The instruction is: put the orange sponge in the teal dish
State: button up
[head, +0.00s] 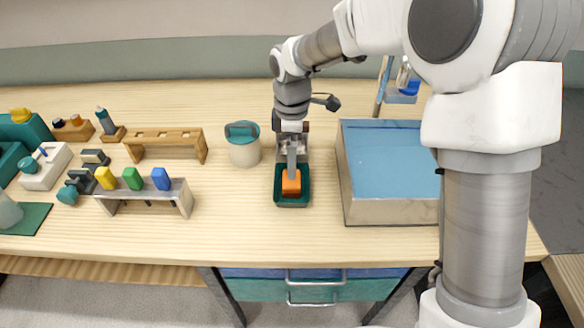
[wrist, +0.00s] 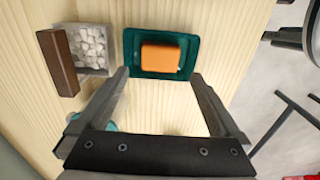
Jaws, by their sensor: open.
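The orange sponge (head: 291,184) lies inside the teal dish (head: 292,205) on the table in the head view. In the wrist view the sponge (wrist: 161,57) sits near the middle of the dish (wrist: 134,70), with dark teal rim showing around it. My gripper (wrist: 160,78) is open and empty, its two fingers apart and pointing toward the dish. In the head view my arm comes down over the dish from behind, and the gripper partly covers the dish's far side. The fingers do not appear to touch the sponge.
A box of pale lumps (wrist: 92,48) with a brown block (wrist: 58,62) stands beside the dish. A blue-topped box (head: 385,155) is to the right. A lidded jar (head: 244,150) and a rack with coloured blocks (head: 150,195) are to the left. Bare table lies in front.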

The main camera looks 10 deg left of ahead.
jog(key=shift+r, duration=1.8)
jog(key=s+d+r+m+t, duration=0.1)
jog(key=s+d+r+m, duration=0.2)
jog(key=d+r+m, duration=0.4)
jog(key=s+d+r+m+t, duration=0.2)
jog(key=s+d+r, duration=0.15)
jog(key=d, duration=0.45)
jog(key=s+d+r+m+t, duration=0.2)
jog(key=s+d+m, duration=0.9)
jog(key=s+d, duration=0.1)
jog(key=shift+s+r+m+t, duration=0.3)
jog(key=shift+s, duration=0.2)
